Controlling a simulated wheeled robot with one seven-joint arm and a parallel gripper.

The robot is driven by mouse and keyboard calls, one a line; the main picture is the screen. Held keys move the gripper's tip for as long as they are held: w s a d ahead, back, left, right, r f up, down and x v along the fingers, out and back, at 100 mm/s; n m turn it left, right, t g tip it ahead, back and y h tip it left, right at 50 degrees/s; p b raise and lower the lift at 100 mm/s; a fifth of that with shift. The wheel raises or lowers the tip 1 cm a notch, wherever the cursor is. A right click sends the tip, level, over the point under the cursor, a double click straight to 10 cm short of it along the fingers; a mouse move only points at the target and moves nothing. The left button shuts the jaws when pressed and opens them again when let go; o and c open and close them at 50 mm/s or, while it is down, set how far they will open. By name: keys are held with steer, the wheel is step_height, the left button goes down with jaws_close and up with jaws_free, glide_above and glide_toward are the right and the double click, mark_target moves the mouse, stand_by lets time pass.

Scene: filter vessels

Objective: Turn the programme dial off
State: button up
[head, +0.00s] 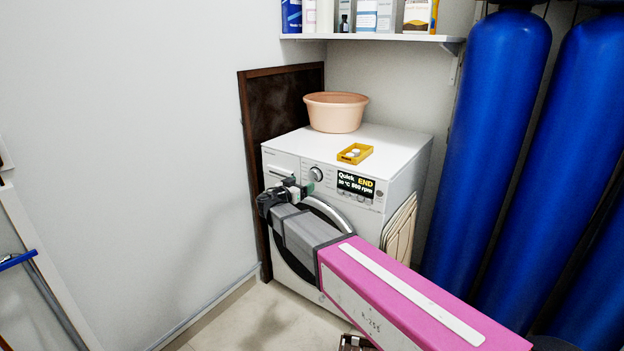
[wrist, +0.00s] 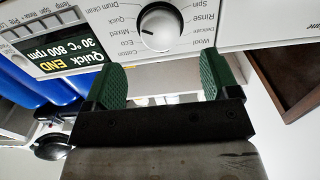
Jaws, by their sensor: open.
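The programme dial (head: 316,174) is a round knob on the front panel of the white washing machine (head: 400,150). In the wrist view the dial (wrist: 161,26) is close, with a dark mark on its left side, toward the Quick and Eco labels. The display (head: 356,186) reads Quick, END, 30 °C, 800 rpm; it also shows in the wrist view (wrist: 66,46). My gripper (head: 301,190) is in front of the panel. In the wrist view my gripper (wrist: 163,76) has its green fingers apart and empty, with the dial centred beyond their tips, not between them.
A pink tub (head: 336,112) and a yellow tray (head: 355,153) stand on the machine's top. A shelf (head: 375,38) with bottles and boxes hangs above. Tall blue vessels (head: 500,110) stand at the right. A dark board (head: 285,105) leans at the left wall.

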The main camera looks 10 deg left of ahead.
mark_target(313, 177)
steer(key=x, duration=0.7)
steer(key=c, duration=0.9)
